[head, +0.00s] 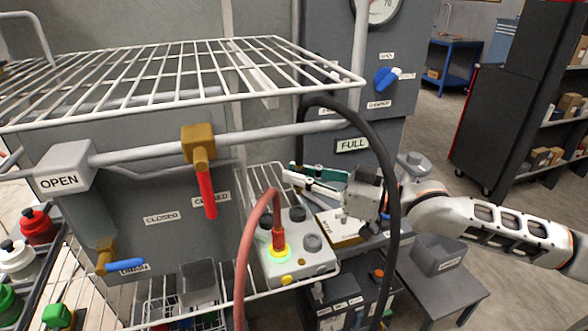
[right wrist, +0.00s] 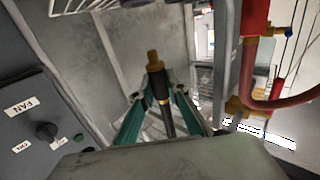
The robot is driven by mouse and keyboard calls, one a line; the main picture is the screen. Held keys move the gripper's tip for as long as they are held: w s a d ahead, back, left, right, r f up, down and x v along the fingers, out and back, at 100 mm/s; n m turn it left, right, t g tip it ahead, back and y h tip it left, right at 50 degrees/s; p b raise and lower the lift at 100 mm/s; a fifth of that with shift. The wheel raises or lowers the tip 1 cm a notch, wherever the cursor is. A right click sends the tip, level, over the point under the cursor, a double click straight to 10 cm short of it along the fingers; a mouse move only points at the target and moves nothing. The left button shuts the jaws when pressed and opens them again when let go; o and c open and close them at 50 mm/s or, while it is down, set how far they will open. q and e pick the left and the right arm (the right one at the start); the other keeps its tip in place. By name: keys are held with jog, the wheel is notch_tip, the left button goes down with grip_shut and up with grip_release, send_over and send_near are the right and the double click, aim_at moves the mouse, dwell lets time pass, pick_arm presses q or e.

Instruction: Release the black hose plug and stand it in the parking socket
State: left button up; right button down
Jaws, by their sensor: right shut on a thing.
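My right gripper (head: 300,178) comes in from the right and is shut on the black hose plug, above and behind the white socket block (head: 320,262). In the right wrist view the plug (right wrist: 162,110) is a dark rod with a brass tip between the teal fingers (right wrist: 160,95). The black hose (head: 385,165) arches up from the gripper and down past my arm. The block has dark round sockets (head: 312,243); I cannot tell which is the parking socket. A red hose plug (head: 278,238) stands in a socket with a lit yellow-green ring. My left gripper is out of view.
A white wire rack (head: 180,80) overhangs on the left. A red-handled valve (head: 207,190) hangs from the pipe. The red hose (head: 248,240) rises in front of the block. A grey bin (head: 438,255) stands at right.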

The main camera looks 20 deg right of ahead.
aim_at(298, 193)
jog(key=shift+w+f, duration=0.1)
jog(key=shift+f, duration=0.15)
jog(key=shift+f, duration=0.1)
jog(key=shift+a+f+b, duration=0.1)
jog(key=shift+f+b, duration=1)
jog(key=shift+b, duration=0.15)
jog(key=shift+f+b, duration=0.5)
jog(key=shift+f, duration=0.85)
jog(key=shift+f, duration=0.3)
